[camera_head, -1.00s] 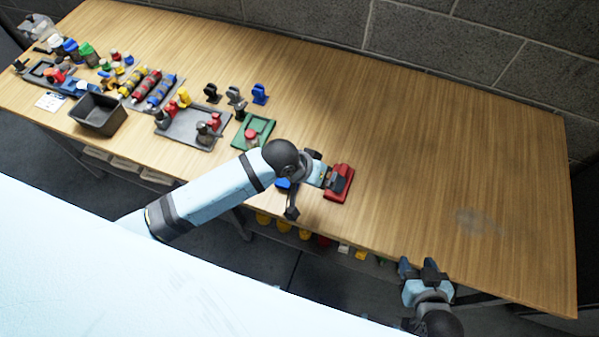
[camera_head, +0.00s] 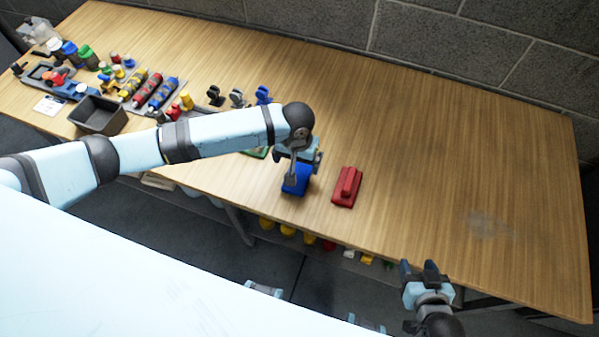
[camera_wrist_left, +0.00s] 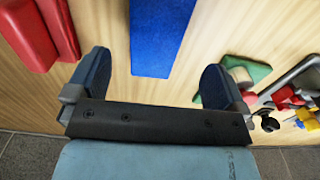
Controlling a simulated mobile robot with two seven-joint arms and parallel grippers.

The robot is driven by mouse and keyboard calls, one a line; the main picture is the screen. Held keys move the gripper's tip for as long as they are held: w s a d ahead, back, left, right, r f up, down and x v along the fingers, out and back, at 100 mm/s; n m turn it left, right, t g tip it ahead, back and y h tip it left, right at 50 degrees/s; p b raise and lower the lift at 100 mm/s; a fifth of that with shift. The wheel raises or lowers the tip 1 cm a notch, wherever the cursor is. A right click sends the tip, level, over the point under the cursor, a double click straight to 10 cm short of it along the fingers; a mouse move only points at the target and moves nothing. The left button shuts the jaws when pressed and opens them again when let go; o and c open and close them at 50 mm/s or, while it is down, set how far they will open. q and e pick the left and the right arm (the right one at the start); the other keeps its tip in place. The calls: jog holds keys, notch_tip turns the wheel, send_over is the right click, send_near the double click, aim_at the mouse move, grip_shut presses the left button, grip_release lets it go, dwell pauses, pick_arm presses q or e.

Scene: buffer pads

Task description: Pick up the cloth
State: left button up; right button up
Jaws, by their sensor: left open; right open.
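I cannot make out a plain cloth; a blue pad (camera_head: 297,184) and a red pad (camera_head: 346,188) lie side by side near the table's front edge. My left gripper (camera_head: 298,162) is over the blue pad and hides part of it. In the left wrist view the blue pad (camera_wrist_left: 155,35) shows between the open, empty fingers of the left gripper (camera_wrist_left: 155,65), touching neither. The red pad (camera_wrist_left: 35,35) is to the left there. My right gripper (camera_head: 419,268) is open and empty by the table's front edge.
A green pad (camera_wrist_left: 247,72) and several small parts are to the right in the wrist view. A dark bin (camera_head: 98,114) and many coloured items crowd the table's left. The table (camera_head: 450,140) is clear to the right, except for a grey smudge (camera_head: 490,225).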

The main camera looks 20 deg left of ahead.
aim_at(300, 171)
pick_arm(q)
jog(key=shift+d+f, duration=0.15)
jog(key=shift+f, duration=1.45)
jog(key=shift+d+f, duration=0.15)
jog(key=shift+f, duration=1.4)
jog(key=shift+c, duration=0.5)
jog(key=c, duration=0.9)
